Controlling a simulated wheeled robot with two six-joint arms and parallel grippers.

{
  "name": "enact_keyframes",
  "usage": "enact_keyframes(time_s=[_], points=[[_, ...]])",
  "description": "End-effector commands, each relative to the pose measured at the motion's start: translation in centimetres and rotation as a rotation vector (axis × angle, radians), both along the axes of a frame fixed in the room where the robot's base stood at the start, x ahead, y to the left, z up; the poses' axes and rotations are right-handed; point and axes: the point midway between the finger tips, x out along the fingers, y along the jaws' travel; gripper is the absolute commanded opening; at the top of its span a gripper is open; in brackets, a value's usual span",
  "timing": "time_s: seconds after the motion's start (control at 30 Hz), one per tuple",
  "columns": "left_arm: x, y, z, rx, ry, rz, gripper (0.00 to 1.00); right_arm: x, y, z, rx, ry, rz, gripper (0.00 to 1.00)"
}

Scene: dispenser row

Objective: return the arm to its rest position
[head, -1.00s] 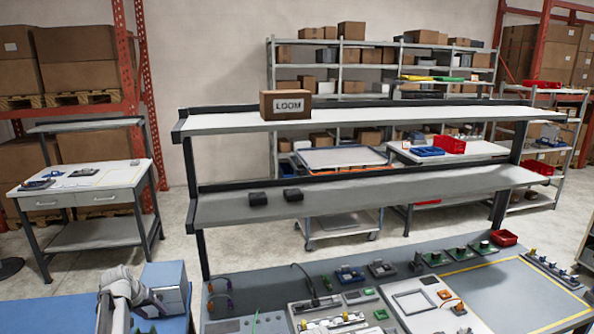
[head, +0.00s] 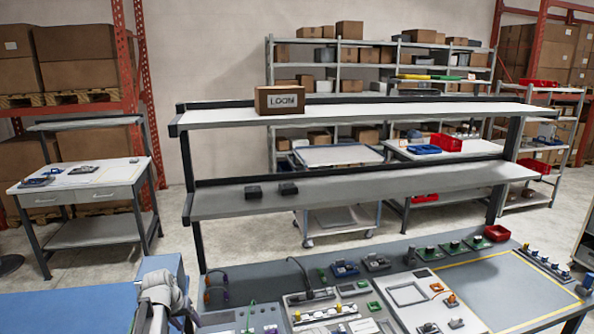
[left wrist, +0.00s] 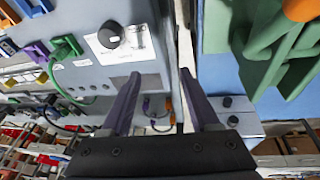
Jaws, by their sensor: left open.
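My left arm (head: 162,290) comes in at the bottom left of the head view, in front of a blue box. Its fingertips cannot be made out there. In the left wrist view my left gripper (left wrist: 160,74) has two dark fingers spread apart, with nothing between them. Beyond them are a grey panel (left wrist: 90,70) with a black knob (left wrist: 110,34) and a strip of floor. A blue container (left wrist: 222,62) with green pieces (left wrist: 275,45) in it is to the right. My right gripper is not in view.
A blue surface (head: 60,312) lies at the lower left.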

Motion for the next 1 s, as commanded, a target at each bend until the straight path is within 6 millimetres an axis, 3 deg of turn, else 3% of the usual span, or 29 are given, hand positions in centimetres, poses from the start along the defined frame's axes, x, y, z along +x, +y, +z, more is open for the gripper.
enact_keyframes(time_s=[0.17, 0.3, 0.4, 0.5, 0.7, 1.0], points=[[-3.8, -7.8, -1.6, 0.027, 0.074, -0.104, 0.62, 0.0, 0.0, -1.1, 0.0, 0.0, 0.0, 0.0], [-9.3, -15.6, -3.1, 0.075, 0.159, -0.222, 0.62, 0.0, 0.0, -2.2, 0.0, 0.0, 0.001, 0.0], [-13.7, -20.0, -3.9, 0.12, 0.217, -0.302, 0.62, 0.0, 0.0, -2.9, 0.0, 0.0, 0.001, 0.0], [-17.6, -22.9, -4.5, 0.168, 0.264, -0.366, 0.62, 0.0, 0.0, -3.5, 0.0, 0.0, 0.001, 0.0], [-22.4, -25.7, -5.0, 0.233, 0.315, -0.44, 0.62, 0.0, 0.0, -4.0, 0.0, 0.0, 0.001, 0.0], [-23.4, -26.2, -5.0, 0.253, 0.329, -0.455, 0.62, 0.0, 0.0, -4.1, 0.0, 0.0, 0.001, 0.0]])
